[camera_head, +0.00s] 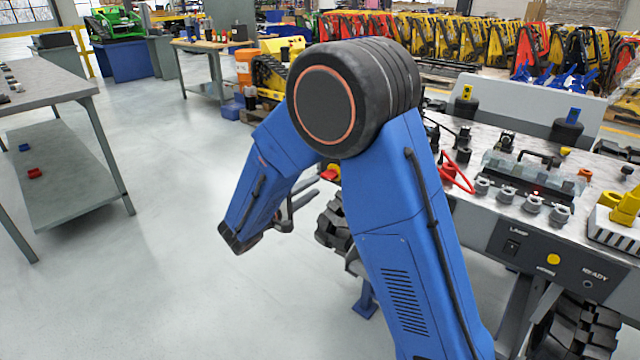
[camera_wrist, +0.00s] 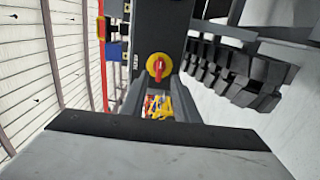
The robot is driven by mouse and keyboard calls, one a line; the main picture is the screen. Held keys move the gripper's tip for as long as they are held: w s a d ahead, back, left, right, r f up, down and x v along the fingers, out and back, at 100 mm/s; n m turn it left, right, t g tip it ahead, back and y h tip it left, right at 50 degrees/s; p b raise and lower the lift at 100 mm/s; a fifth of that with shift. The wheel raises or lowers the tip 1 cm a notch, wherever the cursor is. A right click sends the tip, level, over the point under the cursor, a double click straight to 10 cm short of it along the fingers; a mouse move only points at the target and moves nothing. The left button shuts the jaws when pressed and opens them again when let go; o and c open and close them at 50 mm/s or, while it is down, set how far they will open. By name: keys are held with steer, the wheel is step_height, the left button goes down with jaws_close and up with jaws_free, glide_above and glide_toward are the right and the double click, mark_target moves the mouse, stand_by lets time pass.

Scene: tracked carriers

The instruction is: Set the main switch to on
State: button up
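The main switch (camera_wrist: 159,66) is a round yellow plate with a red handle on a dark panel (camera_wrist: 158,25), seen in the wrist view. Its handle looks upright in that picture. In the head view a small red and yellow part of the switch (camera_head: 331,173) shows behind my arm; the rest is hidden. My gripper (camera_head: 308,190) points toward it, with its two grey fingers apart. In the wrist view the fingers (camera_wrist: 158,86) stand left and right, just below the switch, with nothing held between them. Contact with the switch cannot be told.
The workbench (camera_head: 480,140) at right carries knobs, clamps and a front panel with a lamp rocker (camera_head: 512,247) and a yellow button (camera_head: 553,259). Black tracks (camera_head: 335,222) lie near my gripper. Another table (camera_head: 50,85) stands at left; open floor lies between.

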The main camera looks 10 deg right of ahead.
steer(key=v, duration=1.1)
steer(key=s+d+r+m+g+y, duration=0.15)
steer(key=s+d+g, duration=0.35)
steer(key=d, duration=0.5)
steer(key=s+d+r+m+g+y, duration=0.15)
steer(key=s+d+g, duration=0.25)
steer(key=s+d, duration=0.55)
steer(key=s+d+m+t+y, duration=0.1)
steer(key=s+m+y, duration=0.1)
steer(key=s+y, duration=0.3)
steer(key=s+d+m+t+y, duration=0.1)
steer(key=s+y, duration=0.5)
steer(key=s, duration=0.6)
steer(key=shift+s+d+r+m+t+y, duration=0.25)
steer(key=shift+r+m+t+y, duration=0.1)
steer(key=shift+m+t, duration=0.25)
